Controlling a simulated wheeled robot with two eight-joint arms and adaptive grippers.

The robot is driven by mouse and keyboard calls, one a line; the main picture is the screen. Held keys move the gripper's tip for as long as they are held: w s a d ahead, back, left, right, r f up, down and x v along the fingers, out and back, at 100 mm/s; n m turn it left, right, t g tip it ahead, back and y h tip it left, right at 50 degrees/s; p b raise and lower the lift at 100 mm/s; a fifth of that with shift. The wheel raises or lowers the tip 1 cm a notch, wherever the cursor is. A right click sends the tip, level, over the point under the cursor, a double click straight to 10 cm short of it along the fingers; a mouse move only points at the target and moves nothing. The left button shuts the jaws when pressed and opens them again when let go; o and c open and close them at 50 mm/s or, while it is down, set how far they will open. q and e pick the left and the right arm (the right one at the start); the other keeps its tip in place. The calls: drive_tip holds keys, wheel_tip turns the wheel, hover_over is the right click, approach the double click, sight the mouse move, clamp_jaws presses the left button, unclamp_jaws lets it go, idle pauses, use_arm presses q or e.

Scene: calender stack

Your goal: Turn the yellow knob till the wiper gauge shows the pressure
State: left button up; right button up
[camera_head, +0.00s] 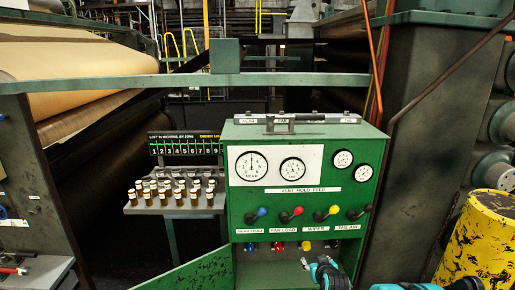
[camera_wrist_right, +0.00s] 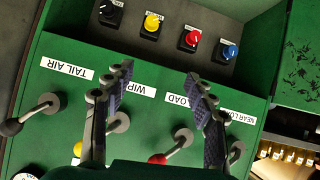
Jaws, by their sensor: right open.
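The yellow knob (camera_head: 306,245) sits in the lower row of the green cabinet (camera_head: 300,215), between a red and a black knob. It shows upside down at the top of the right wrist view (camera_wrist_right: 152,22). My right gripper (camera_head: 314,262) is open and empty, in front of and just below the knob row. Its two fingers (camera_wrist_right: 158,75) stand apart in the wrist view, with the yellow knob beyond them and untouched. Two small gauges, one upper (camera_head: 343,159) and one lower (camera_head: 363,173), are on the cabinet's right; their readings and which is the wiper gauge are too small to tell. My left gripper is out of view.
Lever handles, blue, red, yellow (camera_head: 319,215) and black, stick out above the knobs. The red knob (camera_wrist_right: 190,39) and black knob (camera_wrist_right: 110,12) flank the yellow one closely. An open green door (camera_head: 195,272) stands at lower left. A rack of small jars (camera_head: 175,195) is left.

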drive_tip(key=s+a+r+g, duration=0.2)
drive_tip(key=s+r, duration=0.9)
drive_tip(key=s, duration=0.4)
drive_tip(key=s+a+f+m+g, duration=0.1)
drive_tip(key=s+g, duration=0.1)
drive_tip(key=s, duration=1.9)
drive_tip(key=shift+s+a+f+g, duration=0.2)
drive_tip(key=shift+s+f+g, duration=0.05)
drive_tip(key=shift+s+g, duration=0.1)
